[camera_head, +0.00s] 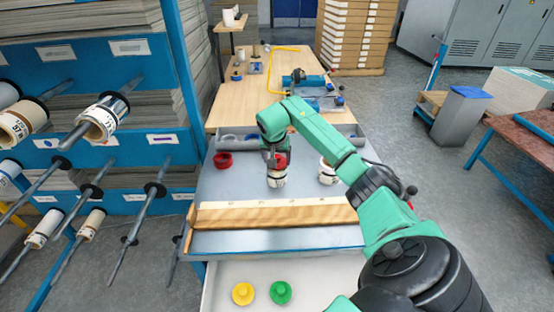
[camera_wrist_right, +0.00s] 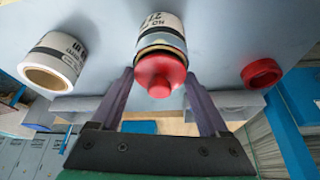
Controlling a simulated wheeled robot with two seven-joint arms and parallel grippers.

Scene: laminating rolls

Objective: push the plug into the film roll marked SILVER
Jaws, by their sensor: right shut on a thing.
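My right gripper (camera_head: 276,160) is shut on a red plug (camera_wrist_right: 160,78). Its fingers flank the plug in the wrist view. The plug is at the open end of an upright roll (camera_head: 277,179) with a white label and a silvery band (camera_wrist_right: 160,40); the brown core rim shows around the plug. I cannot tell how deep the plug sits, and the word SILVER cannot be read. A second white-labelled roll (camera_head: 327,173) stands to the right, and its open end shows in the wrist view (camera_wrist_right: 52,66). My left gripper is not in view.
A red ring-shaped piece (camera_head: 222,160) lies left on the grey tabletop (camera_head: 225,186). A wooden strip (camera_head: 280,214) crosses the table's front. Yellow (camera_head: 243,293) and green (camera_head: 281,292) plugs lie in the pale tray below. A blue rack (camera_head: 150,150) with rolls stands left.

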